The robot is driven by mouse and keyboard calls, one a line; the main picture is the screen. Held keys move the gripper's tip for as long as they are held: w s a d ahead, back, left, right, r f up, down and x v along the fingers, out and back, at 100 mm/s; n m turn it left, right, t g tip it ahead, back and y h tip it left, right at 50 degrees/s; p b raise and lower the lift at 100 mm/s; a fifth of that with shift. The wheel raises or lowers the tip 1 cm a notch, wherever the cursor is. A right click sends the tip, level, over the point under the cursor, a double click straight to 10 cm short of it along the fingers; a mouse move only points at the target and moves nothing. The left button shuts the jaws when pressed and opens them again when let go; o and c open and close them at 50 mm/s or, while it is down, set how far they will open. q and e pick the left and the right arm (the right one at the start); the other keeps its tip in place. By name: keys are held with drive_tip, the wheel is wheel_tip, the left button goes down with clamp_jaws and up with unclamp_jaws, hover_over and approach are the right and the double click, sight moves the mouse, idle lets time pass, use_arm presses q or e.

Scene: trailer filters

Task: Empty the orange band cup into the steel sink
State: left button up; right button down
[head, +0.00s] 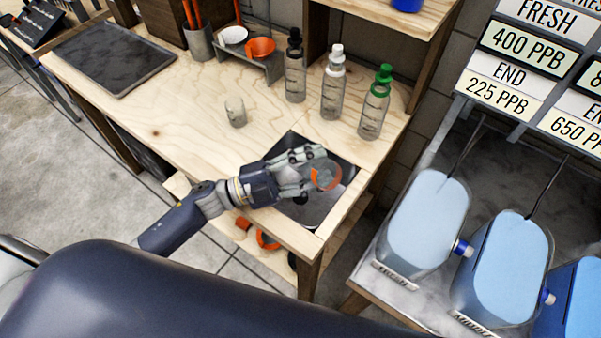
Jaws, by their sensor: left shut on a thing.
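The orange band cup (326,174) is a clear cup with an orange band. My left gripper (312,172) is shut on it and holds it over the steel sink (335,205). The cup looks tilted, with its round end facing the camera. I cannot tell whether liquid is in it. The sink is a dark grey basin set in the corner of the wooden bench, partly hidden by my gripper and the cup. My right gripper is out of view.
A second clear cup (235,111) stands on the wooden bench (180,100). Bottles with black (295,65), white (333,82) and green (375,102) caps stand behind the sink. A dark tray (115,55) lies at left. Blue water jugs (430,222) stand on the right-hand table.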

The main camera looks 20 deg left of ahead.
use_arm(q)
drive_tip(key=shift+w+a+r+n+t, duration=0.25)
drive_tip(key=shift+n+t, duration=0.1)
drive_tip(key=shift+n, duration=0.25)
drive_tip(key=shift+w+a+r+n+t, duration=0.1)
drive_tip(key=shift+a+n+t, duration=0.1)
drive_tip(key=shift+n+t, duration=0.3)
idle(0.5)
idle(0.8)
